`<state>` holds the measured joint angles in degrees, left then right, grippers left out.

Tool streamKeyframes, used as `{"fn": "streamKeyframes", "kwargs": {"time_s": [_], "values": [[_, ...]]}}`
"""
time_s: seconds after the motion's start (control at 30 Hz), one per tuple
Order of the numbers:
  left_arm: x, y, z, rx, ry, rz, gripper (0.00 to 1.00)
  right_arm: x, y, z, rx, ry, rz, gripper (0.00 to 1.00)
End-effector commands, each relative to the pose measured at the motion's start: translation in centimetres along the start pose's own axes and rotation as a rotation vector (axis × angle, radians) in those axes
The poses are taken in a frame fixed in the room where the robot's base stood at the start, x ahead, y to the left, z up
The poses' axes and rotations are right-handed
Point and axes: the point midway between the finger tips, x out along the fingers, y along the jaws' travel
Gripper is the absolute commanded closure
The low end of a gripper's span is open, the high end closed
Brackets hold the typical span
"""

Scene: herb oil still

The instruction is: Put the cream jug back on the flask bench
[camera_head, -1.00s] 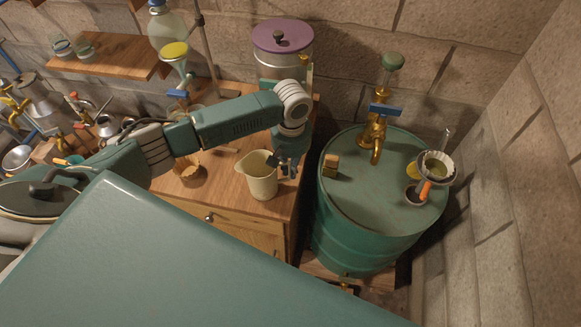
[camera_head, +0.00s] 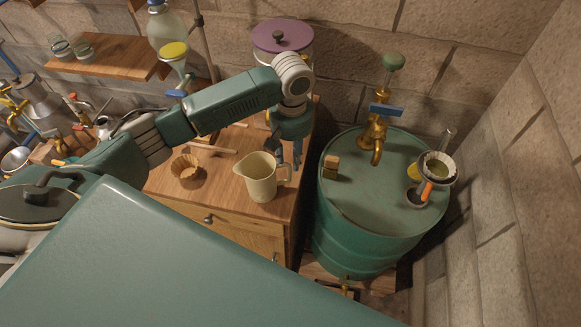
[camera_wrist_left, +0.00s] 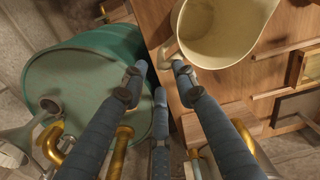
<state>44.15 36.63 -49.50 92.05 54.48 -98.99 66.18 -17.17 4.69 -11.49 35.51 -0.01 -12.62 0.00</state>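The cream jug (camera_head: 260,180) stands upright on the wooden flask bench (camera_head: 225,205), near its right edge, with its handle on the right. My left gripper (camera_head: 289,160) is just beside and behind the handle, fingers pointing down. In the left wrist view my left gripper (camera_wrist_left: 155,76) has its fingers spread apart with nothing between them. The cream jug (camera_wrist_left: 222,28) is at the top of that view, its handle close to the right fingertip; I cannot tell whether they touch. My right gripper is not in view.
A green drum (camera_head: 365,235) with a brass tap (camera_head: 375,135) stands right of the bench. A fluted brown cup (camera_head: 186,170) sits left of the jug. A purple-lidded vessel (camera_head: 282,37) stands behind. My arm crosses over the bench.

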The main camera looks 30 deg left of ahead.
Motion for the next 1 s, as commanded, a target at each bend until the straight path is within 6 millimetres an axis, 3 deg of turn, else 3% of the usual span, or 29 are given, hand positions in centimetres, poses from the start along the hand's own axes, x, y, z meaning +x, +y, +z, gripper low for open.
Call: {"fn": "streamKeyframes", "kwargs": {"time_s": [0.2,0.33,0.87,1.0], "values": [[-3.9,0.1,-0.1,0.0,0.0,0.003,0.71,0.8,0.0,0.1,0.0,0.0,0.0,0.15],[-5.1,0.1,0.0,-0.001,-0.001,0.001,0.71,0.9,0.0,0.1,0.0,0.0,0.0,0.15],[-5.5,0.0,0.0,-0.001,-0.002,0.0,0.71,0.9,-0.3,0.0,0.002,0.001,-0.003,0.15],[-4.8,0.4,0.7,0.026,-0.004,0.008,0.71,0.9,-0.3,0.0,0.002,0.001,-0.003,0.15]]}}
